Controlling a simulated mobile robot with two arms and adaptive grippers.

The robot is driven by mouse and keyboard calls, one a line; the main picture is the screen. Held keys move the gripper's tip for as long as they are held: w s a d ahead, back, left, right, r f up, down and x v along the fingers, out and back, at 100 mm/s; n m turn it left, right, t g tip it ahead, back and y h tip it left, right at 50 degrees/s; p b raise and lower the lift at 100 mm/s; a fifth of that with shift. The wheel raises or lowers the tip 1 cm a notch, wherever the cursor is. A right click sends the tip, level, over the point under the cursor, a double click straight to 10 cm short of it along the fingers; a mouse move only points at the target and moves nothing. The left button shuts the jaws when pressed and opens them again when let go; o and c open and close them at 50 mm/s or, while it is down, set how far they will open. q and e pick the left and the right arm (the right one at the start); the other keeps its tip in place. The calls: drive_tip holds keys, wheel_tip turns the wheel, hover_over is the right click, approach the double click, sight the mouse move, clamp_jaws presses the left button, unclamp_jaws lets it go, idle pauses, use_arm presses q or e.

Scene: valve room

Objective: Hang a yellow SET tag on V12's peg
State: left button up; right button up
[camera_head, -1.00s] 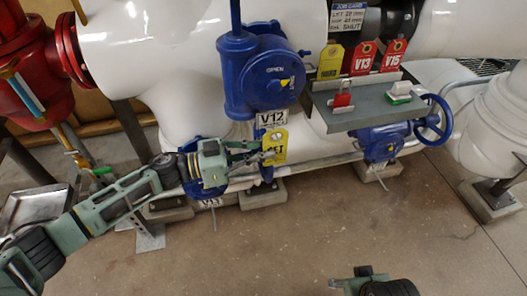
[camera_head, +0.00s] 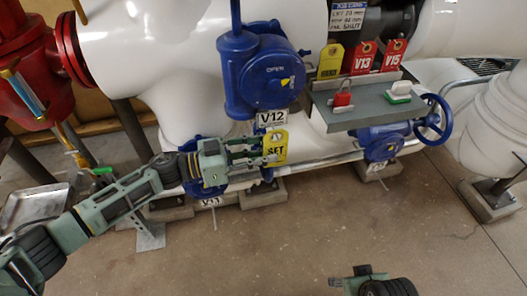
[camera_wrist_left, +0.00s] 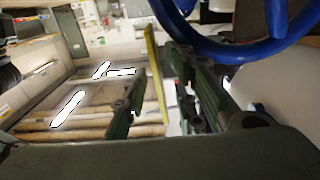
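A yellow SET tag (camera_head: 277,147) hangs just below the white V12 plate (camera_head: 271,117) on the blue V12 valve (camera_head: 262,80). The peg cannot be made out, so the tag's hold on it cannot be confirmed. My left gripper (camera_head: 262,153) is at the tag, fingers apart, pointing right. In the left wrist view the tag (camera_wrist_left: 154,75) shows nearly edge-on in the gap between the spread fingers (camera_wrist_left: 155,95). Part of my right arm shows at the bottom of the head view; its fingers are not visible.
A grey shelf (camera_head: 372,108) to the right carries a red padlock (camera_head: 343,100) and a green-and-white item (camera_head: 399,91). A yellow tag (camera_head: 330,62) and red V13 (camera_head: 362,58) and V15 (camera_head: 393,55) tags stand behind. A blue handwheel (camera_head: 434,120) is further right. Floor below is clear.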

use_arm(q)
drive_tip(key=shift+a, duration=0.15)
drive_tip(key=v, duration=1.1)
drive_tip(key=shift+a, duration=0.35)
drive_tip(key=shift+s, duration=0.15)
